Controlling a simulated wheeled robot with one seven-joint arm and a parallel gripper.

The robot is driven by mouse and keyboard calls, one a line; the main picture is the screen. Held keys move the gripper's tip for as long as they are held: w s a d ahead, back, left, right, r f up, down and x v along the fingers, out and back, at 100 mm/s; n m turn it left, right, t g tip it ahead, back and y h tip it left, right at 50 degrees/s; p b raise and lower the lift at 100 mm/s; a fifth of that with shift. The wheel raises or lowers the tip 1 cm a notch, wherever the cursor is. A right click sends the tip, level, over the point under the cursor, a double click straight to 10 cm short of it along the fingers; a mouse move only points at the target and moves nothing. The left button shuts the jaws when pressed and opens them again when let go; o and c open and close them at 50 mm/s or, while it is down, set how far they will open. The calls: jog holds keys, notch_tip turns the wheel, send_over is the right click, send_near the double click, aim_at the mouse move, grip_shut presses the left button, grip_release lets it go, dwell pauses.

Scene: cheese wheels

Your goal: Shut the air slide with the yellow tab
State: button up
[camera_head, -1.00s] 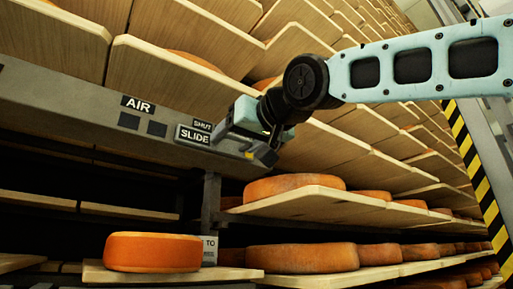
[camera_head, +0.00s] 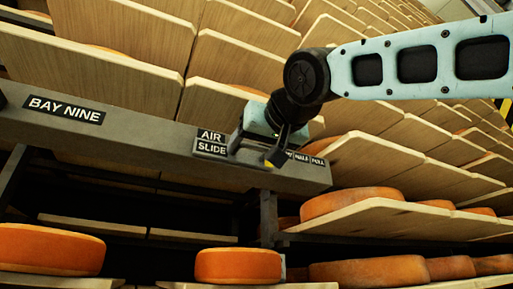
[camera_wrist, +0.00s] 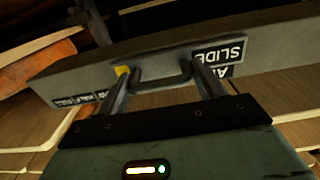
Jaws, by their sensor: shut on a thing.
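The yellow tab (camera_wrist: 123,72) is at the handle's left end there, beside one finger. My gripper (camera_head: 268,158) is shut on the handle; it also shows in the wrist view (camera_wrist: 162,82). My gripper hides part of the slide in the head view.
The grey beam (camera_head: 120,134) carries a BAY NINE label (camera_head: 64,109) and small position labels (camera_head: 304,160) right of my gripper. Wooden boards rise close behind. Below are shelves with orange cheese wheels (camera_head: 238,266). A cheese wheel on a board (camera_head: 352,202) is close at lower right.

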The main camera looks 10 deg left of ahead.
jog(key=o, duration=1.2)
jog(key=shift+s+a, duration=0.25)
jog(key=shift+a, duration=0.05)
jog(key=shift+o, duration=0.2)
jog(key=shift+w+d, duration=0.1)
jog(key=b+v, duration=0.6)
jog(key=v, duration=1.1)
jog(key=shift+d+b, duration=0.2)
jog(key=shift+b, duration=0.15)
